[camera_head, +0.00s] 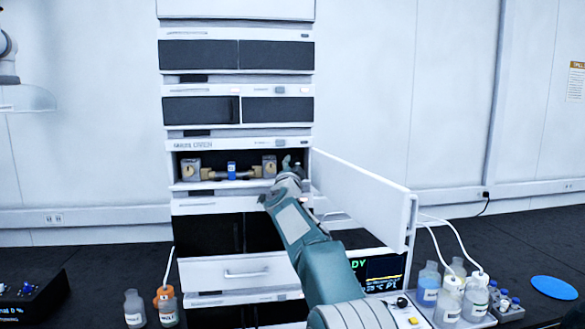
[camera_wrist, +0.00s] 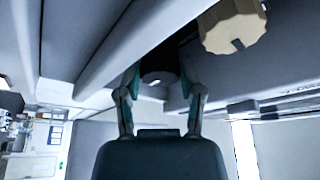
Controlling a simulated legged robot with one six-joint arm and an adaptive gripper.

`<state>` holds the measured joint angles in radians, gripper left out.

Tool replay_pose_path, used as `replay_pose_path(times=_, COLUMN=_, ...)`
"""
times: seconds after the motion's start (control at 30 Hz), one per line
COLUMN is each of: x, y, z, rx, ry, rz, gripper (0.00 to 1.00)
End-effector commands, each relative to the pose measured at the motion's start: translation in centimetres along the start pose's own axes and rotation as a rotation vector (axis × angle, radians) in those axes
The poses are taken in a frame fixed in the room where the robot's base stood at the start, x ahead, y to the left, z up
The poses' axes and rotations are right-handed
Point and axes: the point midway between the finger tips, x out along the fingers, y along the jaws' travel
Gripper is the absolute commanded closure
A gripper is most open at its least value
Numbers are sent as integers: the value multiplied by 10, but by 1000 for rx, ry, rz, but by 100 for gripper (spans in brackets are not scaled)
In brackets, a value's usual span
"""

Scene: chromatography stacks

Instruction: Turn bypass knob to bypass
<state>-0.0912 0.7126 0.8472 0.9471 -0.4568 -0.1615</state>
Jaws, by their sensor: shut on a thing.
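The bypass knob (camera_wrist: 158,68) shows in the wrist view as a dark round knob with a small light mark. My gripper (camera_wrist: 160,86) has its two fingers on either side of it and is shut on it. In the head view my gripper (camera_head: 291,166) reaches into the right end of the open oven bay (camera_head: 222,155) of the instrument stack. There it covers the knob, so the knob's setting cannot be read.
The oven door (camera_head: 362,192) stands swung open just right of my arm. Inside the bay are metal blocks (camera_head: 190,169), a blue-labelled column (camera_head: 231,169) and a beige fitting (camera_wrist: 232,27) close by the gripper.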

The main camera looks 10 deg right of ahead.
Motion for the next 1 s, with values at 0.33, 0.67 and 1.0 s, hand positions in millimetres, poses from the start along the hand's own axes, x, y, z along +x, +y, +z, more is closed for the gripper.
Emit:
replay_pose_path(times=0.33, x=-1, y=0, z=0, rx=1, ry=-2, rz=0, gripper=36)
replay_pose_path(times=0.67, x=-12, y=-1, z=0, rx=-1, ry=-1, rz=2, gripper=36)
replay_pose_path(times=1.0, x=-48, y=-1, z=0, rx=-1, ry=-2, rz=1, gripper=36)
